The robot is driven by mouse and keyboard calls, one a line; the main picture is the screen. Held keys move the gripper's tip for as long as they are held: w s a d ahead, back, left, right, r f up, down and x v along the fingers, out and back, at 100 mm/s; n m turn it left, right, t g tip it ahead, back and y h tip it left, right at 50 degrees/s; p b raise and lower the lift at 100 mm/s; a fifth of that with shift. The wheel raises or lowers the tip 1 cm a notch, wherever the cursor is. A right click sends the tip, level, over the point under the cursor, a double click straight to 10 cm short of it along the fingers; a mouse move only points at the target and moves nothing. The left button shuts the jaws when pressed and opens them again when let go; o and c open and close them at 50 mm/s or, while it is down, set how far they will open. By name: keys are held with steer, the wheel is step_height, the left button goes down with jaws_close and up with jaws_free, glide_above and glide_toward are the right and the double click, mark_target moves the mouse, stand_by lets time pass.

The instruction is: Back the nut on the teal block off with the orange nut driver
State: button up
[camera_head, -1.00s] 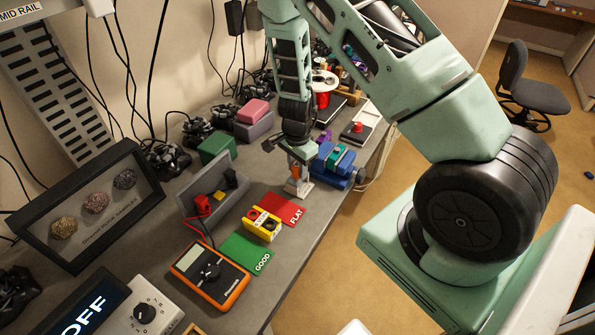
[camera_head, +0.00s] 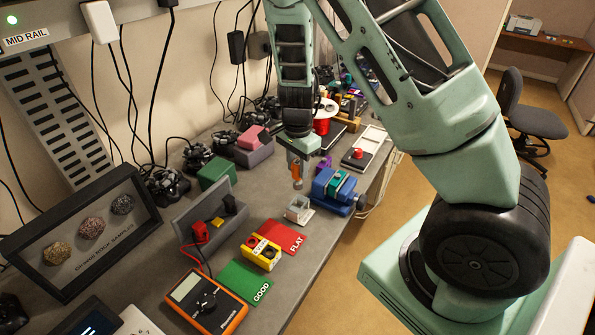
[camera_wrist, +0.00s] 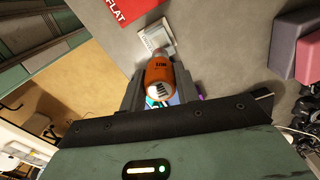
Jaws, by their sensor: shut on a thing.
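My gripper (camera_head: 298,157) is shut on the orange nut driver (camera_head: 295,171) and holds it upright above the bench, its shaft end pointing down. In the wrist view the driver's orange handle (camera_wrist: 158,72) sits between the two dark fingers. A pale, empty-looking holder (camera_head: 299,209) stands on the bench just below the driver. The teal block (camera_head: 341,184) sits in a blue vise (camera_head: 326,187) to the right of the driver. The nut is too small to make out. In the wrist view the driver and fingers hide most of the block.
A red FLAT mat (camera_head: 284,237), a green GOOD mat (camera_head: 245,283), a yellow battery box (camera_head: 261,252) and a multimeter (camera_head: 206,302) lie nearer. A grey tray (camera_head: 213,214) stands left. A red-button box (camera_head: 358,158) is behind the vise.

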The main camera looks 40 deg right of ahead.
steer(key=shift+o, duration=1.4)
steer(key=shift+c, duration=1)
steer(key=shift+r+p, duration=1.75)
steer(key=shift+r, duration=0.05)
steer(key=shift+d, duration=0.1)
